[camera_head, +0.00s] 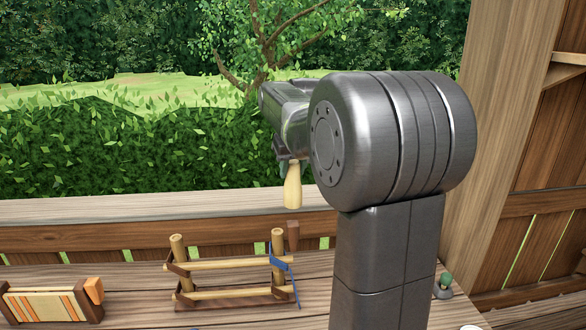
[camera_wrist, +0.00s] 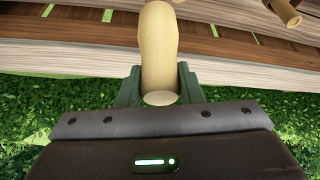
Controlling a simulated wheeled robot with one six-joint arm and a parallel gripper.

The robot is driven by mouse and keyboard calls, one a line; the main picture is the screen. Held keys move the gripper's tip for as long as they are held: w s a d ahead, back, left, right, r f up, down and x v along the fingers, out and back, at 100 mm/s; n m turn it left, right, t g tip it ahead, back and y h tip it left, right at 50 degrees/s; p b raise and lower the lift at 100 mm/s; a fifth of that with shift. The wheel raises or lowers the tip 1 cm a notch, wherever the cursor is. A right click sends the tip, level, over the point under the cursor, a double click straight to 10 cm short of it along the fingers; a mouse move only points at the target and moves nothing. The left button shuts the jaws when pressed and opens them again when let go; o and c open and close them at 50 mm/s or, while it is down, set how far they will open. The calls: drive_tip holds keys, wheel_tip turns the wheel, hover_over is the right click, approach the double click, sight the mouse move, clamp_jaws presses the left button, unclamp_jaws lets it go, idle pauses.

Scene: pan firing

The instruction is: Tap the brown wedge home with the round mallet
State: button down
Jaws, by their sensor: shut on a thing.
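The round mallet (camera_head: 292,188), of pale wood, hangs below my gripper (camera_head: 281,143) in the head view. In the wrist view the mallet (camera_wrist: 158,45) stands between the green fingers of my gripper (camera_wrist: 159,88), which are shut on it. The brown wedge (camera_head: 293,236) stands upright at the right end of a wooden frame (camera_head: 225,264) with two round posts and rails. The mallet is above the wedge in the head view and apart from it. How far apart they are in depth I cannot tell.
A blue strap (camera_head: 280,255) hangs on the frame's right end. A striped wooden block with an orange wedge (camera_head: 94,290) stands at the left. A small green-topped object (camera_head: 444,286) is at the right. My arm hides part of the bench.

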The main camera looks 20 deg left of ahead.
sight(293, 189)
wheel_tip(293, 189, down, 6)
drive_tip(key=b, duration=0.4)
drive_tip(key=shift+f, duration=0.15)
wheel_tip(293, 189, up, 3)
drive_tip(key=p, duration=0.3)
drive_tip(key=shift+r, duration=0.2)
drive_tip(key=shift+r+p, duration=1.05)
drive_tip(key=shift+r, duration=0.3)
